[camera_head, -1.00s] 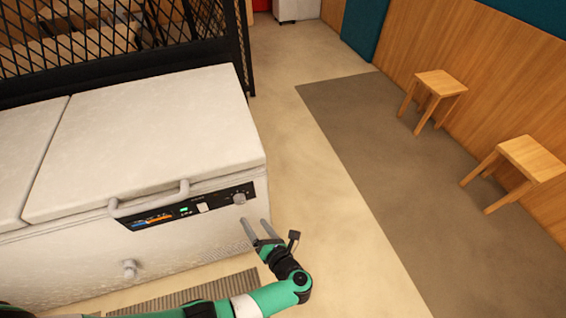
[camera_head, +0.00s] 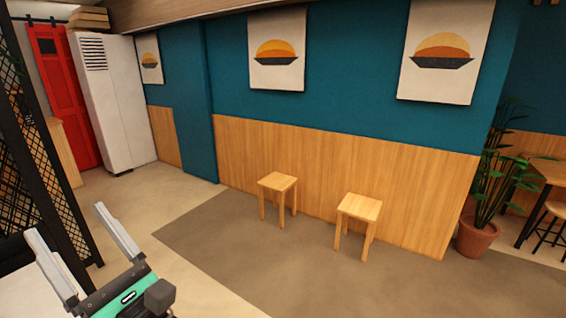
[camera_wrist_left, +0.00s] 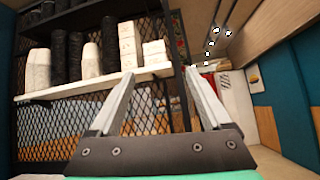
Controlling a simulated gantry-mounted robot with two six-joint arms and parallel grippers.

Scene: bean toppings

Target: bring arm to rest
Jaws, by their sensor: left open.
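My left gripper (camera_head: 79,252) shows at the lower left of the head view, with its two grey fingers spread apart and nothing between them. It is raised, its fingers pointing up and to the left. In the left wrist view the same gripper (camera_wrist_left: 159,103) is open and empty, in front of shelves behind black mesh. My right gripper is not in view.
A black mesh partition (camera_head: 40,150) stands close on the left. Two wooden stools, one left (camera_head: 277,183) and one right (camera_head: 359,208), stand by the wood-panelled wall. A potted plant (camera_head: 478,238) is at the right. The floor between is clear.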

